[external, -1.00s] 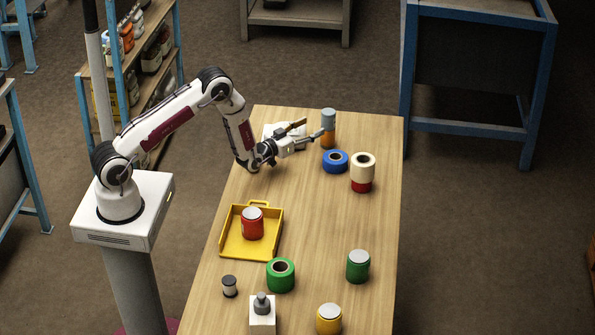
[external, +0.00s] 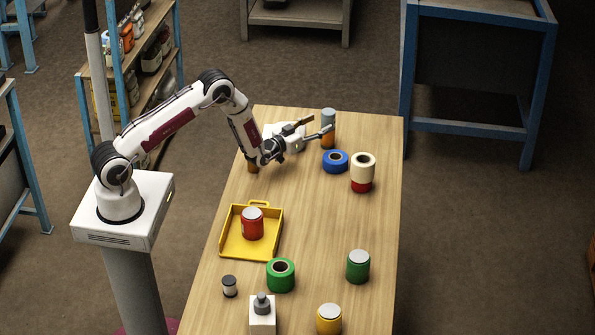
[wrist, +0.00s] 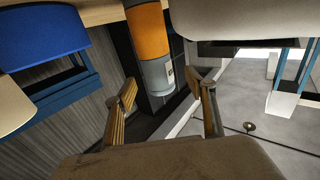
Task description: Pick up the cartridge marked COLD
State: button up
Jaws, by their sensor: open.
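A cylinder with a grey upper part and an orange lower part (external: 328,138) stands upright at the far end of the table. It also shows in the wrist view (wrist: 150,40), ahead of and between the fingers, with a small label on its grey part. I cannot read COLD on anything here. My gripper (external: 318,125) is open and level, its fingers pointing right at the cylinder's upper part. In the wrist view my gripper (wrist: 167,88) has its fingers spread with nothing held. Whether a finger touches the cylinder I cannot tell.
A blue roll (external: 335,162) and a cream roll on a red can (external: 362,170) stand close in front of the cylinder. A white object (external: 270,132) is behind my gripper. A yellow tray (external: 232,248) holds a red can (external: 252,224). The table's middle right is clear.

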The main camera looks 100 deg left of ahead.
aim_at(323, 122)
jog(key=shift+x, duration=1.85)
jog(key=shift+w+d, duration=0.1)
jog(key=shift+r, duration=0.1)
jog(key=c, duration=1.5)
